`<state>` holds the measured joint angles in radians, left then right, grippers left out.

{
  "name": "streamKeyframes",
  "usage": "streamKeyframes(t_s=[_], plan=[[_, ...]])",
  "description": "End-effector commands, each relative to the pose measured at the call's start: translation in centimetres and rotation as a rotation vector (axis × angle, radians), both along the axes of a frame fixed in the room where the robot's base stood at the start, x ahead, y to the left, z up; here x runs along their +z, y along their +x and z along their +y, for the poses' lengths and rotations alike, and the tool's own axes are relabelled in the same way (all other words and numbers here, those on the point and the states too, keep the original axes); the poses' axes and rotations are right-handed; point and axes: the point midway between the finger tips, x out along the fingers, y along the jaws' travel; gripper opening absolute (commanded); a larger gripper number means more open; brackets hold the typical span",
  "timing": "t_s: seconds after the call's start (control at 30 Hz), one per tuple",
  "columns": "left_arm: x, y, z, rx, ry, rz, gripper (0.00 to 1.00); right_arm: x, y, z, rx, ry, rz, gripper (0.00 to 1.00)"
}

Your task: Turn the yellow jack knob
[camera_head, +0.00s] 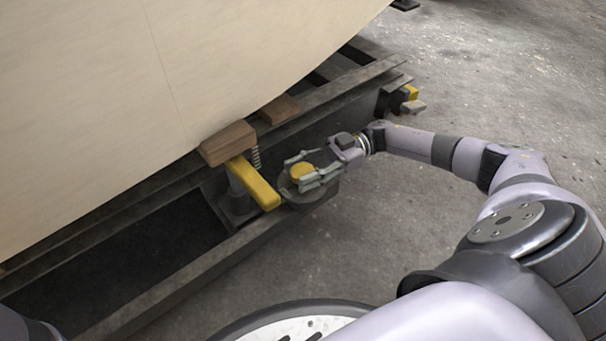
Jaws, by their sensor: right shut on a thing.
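The yellow jack knob (301,171) is a small round yellow piece on a dark round base beside the metal frame, near the middle of the camera_head view. My right gripper (300,172) reaches it from the right, its fingers on either side of the knob and shut on it. The fingers cover part of the knob's edge. A yellow bar (256,185) belonging to the jack slants down just left of the knob, with a spring (256,157) behind it. My left gripper is not in view.
The pale plywood hull (150,90) fills the upper left, with wooden blocks (228,143) under it. The dark metal frame (160,285) runs diagonally below. Another yellow piece (411,93) sits at the frame's far end. Concrete floor (500,80) on the right is clear.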

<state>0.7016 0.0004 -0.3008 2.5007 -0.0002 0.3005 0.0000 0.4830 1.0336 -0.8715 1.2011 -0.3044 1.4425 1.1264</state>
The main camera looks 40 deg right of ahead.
Motion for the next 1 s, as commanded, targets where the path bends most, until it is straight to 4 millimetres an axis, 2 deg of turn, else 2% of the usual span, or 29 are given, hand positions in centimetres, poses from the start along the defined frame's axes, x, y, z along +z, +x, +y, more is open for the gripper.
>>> streamKeyframes(t_s=[0.03,0.33,0.9,0.93,1.0], plan=[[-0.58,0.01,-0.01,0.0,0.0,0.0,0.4,-0.29,0.1,0.1,0.03,0.001,-0.002,0.15],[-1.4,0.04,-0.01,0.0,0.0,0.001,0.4,-0.11,-0.01,0.1,0.148,0.003,-0.001,0.15],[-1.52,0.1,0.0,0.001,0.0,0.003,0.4,0.02,-0.12,0.19,0.179,0.004,-0.001,0.15],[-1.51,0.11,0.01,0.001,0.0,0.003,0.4,0.02,-0.12,0.19,0.179,0.005,-0.001,0.45],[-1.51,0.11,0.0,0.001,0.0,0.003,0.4,0.02,-0.11,0.19,0.178,0.004,-0.001,0.49]])
